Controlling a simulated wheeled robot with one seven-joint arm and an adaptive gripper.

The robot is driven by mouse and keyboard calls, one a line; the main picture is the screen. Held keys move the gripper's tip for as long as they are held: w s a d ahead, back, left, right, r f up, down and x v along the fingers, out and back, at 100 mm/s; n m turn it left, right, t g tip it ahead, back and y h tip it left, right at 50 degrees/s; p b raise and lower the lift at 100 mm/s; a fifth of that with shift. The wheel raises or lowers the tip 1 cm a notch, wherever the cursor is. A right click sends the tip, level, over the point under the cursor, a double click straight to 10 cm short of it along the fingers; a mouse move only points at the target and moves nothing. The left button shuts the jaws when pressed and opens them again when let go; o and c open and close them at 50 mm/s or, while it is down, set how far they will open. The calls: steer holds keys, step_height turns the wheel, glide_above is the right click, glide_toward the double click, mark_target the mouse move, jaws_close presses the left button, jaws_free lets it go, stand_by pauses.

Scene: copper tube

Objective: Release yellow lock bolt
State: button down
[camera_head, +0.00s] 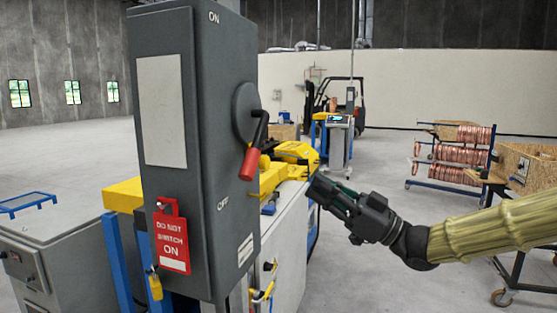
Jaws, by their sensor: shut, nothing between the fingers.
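My gripper (322,190) is at the right of the grey switch box (221,130), fingers pointing left toward the yellow machine part (293,155). It is shut and empty. From this view I cannot tell whether its fingertips touch anything. A yellow padlock (155,287) hangs below the red "do not switch on" tag (171,240) on the box's front. Small yellow parts (264,290) also show low beside the box, on the side of the white cabinet (290,245). I cannot make out for certain which yellow part is the lock bolt.
A black switch handle with a red grip (252,160) sticks out from the box's right side, between the ON and OFF marks. A rack with copper coils (462,155) and a wooden crate (525,165) stand at the right. A forklift (335,105) is behind. Open floor lies between.

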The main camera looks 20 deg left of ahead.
steer(key=r+n+g, duration=0.1)
steer(key=r, duration=0.1)
steer(key=s+r+n+g, duration=0.1)
steer(key=shift+s+d+r, duration=0.15)
steer(key=shift+r, duration=0.25)
steer(key=p+x, duration=0.5)
steer(key=x, duration=0.5)
step_height(320, 180, down, 3)
steer(key=b, duration=0.3)
steer(key=shift+f, duration=0.1)
steer(key=shift+d, duration=0.1)
stand_by(0.4)
